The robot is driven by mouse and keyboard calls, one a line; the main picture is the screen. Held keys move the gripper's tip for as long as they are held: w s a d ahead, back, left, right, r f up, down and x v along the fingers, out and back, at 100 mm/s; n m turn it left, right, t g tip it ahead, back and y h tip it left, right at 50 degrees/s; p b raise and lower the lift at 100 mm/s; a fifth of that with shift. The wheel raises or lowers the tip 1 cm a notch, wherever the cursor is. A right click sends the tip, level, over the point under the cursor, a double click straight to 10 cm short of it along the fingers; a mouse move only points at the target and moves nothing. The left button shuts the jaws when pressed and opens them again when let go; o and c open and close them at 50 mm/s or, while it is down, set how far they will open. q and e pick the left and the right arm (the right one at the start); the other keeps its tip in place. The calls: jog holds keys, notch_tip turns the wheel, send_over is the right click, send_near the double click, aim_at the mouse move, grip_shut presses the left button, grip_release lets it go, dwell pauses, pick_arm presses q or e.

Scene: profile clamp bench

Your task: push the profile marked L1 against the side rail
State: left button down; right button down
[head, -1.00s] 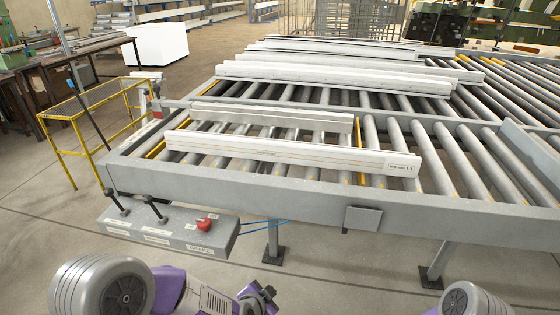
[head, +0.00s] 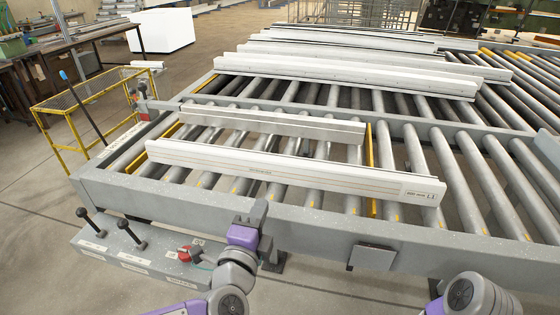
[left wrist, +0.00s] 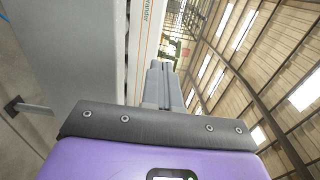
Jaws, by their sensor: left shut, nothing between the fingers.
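The profile marked L1 (head: 330,176) is a long white bar lying across the rollers, its label at the right end. A shorter grey rail-like bar (head: 275,122) lies behind it, roughly parallel, with a gap of rollers between them. My left gripper (head: 260,212) is shut and empty, pointing up at the near frame beam, in front of L1. In the left wrist view the shut fingers (left wrist: 160,85) are beside the profile's white face (left wrist: 147,40) with orange print; I cannot tell if they touch. My right gripper is not in view.
The grey near frame beam (head: 330,236) runs between my arm and the rollers. A control box (head: 140,255) with levers and a red knob hangs at the left front. Several other white profiles (head: 350,72) lie on the far rollers. Rollers right of L1 are clear.

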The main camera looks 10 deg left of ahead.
aim_at(278, 164)
pick_arm(q)
jog(key=shift+w+d+r+p, duration=0.15)
jog(key=shift+w+p, duration=0.85)
jog(key=shift+p, duration=0.65)
jog(key=shift+w+a+r+p, duration=0.1)
jog(key=shift+w+p, duration=0.9)
jog(key=shift+p, duration=0.6)
jog(key=shift+w+p, duration=0.35)
jog(key=shift+p, duration=0.05)
jog(key=shift+w+d+p, duration=0.1)
jog(key=shift+w+p, duration=0.7)
jog(key=shift+w, duration=0.25)
jog(key=w, duration=0.3)
jog(key=w+b, duration=0.1)
jog(key=w, duration=0.1)
jog(key=shift+w+f, duration=0.15)
jog(key=shift+f, duration=0.15)
jog(key=shift+w+d+r, duration=0.1)
jog(key=shift+w, duration=0.45)
